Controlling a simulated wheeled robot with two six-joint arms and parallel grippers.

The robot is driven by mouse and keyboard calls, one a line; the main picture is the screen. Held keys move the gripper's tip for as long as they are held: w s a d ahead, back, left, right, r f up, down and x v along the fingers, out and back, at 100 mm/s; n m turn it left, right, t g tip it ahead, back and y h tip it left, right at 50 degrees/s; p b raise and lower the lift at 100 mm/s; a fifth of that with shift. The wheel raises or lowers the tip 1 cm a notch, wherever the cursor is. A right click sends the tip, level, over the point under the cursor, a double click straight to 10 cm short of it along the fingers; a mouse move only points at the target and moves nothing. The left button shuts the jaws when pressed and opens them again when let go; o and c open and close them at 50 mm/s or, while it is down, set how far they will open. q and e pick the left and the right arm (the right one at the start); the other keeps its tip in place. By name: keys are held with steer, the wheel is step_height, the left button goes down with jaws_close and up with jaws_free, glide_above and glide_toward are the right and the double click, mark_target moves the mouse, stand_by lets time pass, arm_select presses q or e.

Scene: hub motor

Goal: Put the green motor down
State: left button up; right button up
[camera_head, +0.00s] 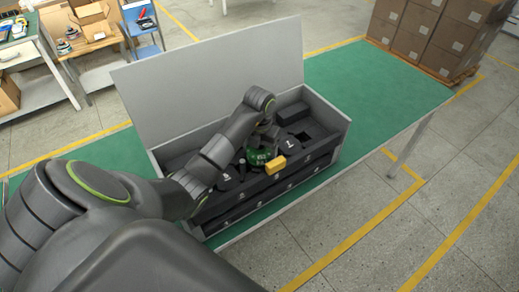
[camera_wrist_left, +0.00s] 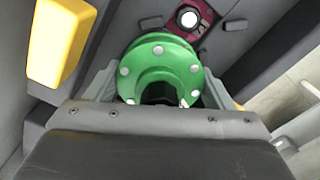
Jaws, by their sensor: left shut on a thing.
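The green motor (camera_head: 258,157) is in the open grey case (camera_head: 328,112) in the head view, partly hidden by my left arm. In the left wrist view the motor (camera_wrist_left: 187,62) shows as a round green flange with pale bolt heads, between the two fingers. My left gripper (camera_head: 264,143) points down into the case and is shut on the motor. Whether the motor's underside touches the case floor is hidden. My right gripper is not in view.
A yellow block (camera_head: 276,165) sits close beside the motor. Dark parts (camera_head: 289,143) fill nearby compartments. The raised lid (camera_head: 215,75) stands behind. The green table (camera_head: 385,85) is clear to the right. Cardboard boxes (camera_head: 425,35) are stacked beyond it.

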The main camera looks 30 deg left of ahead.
arm_select(q)
steer(key=shift+r, duration=0.1)
steer(key=o, duration=1.2)
steer(key=shift+c, duration=0.2)
steer(key=o, duration=0.4)
steer(key=shift+s, duration=0.1)
steer(key=shift+c, duration=0.2)
